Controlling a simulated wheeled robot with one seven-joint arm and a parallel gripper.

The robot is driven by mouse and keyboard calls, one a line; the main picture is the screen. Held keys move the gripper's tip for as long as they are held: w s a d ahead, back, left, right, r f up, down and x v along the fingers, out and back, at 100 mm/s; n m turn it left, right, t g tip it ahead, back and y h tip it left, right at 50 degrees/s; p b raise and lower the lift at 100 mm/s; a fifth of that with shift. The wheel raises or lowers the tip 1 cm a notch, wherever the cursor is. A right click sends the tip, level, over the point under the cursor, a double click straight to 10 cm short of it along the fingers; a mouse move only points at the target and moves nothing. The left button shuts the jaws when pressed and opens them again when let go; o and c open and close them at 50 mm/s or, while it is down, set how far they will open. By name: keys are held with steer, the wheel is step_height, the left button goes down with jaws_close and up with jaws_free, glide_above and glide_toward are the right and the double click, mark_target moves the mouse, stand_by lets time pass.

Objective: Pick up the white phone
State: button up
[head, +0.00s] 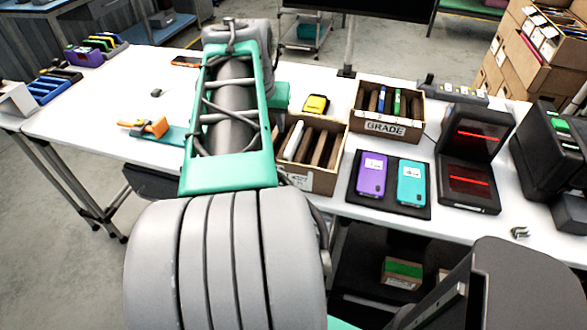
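A slim white item (294,140), which looks like the white phone, stands tilted in the left compartment of an open brown carton (314,181) near the middle of the table. Brown dividers stand beside it, and its lower part is hidden inside the carton. My arm covers the area just left of the carton and hides part of its left side. I cannot make out my gripper's fingers in the head view.
A second carton marked GRADE (387,128) holds several phones behind. A purple phone (371,175) and a teal phone (411,183) lie on a black mat (391,208). Black devices with red lines (470,180) stand right.

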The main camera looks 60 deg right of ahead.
mark_target(294, 137)
steer(key=shift+m+g, duration=0.3)
steer(key=shift+m, duration=0.5)
steer(key=s+d, duration=0.1)
steer(key=s+d+f, duration=0.1)
steer(key=s+d, duration=0.1)
steer(key=shift+s+d+f, duration=0.1)
steer(key=shift+s+f, duration=0.2)
steer(key=shift+s, duration=0.05)
steer(key=x, duration=0.7)
steer(key=shift+d, duration=0.2)
steer(key=shift+s+r, duration=0.1)
steer(key=shift+c, duration=0.5)
jaws_close()
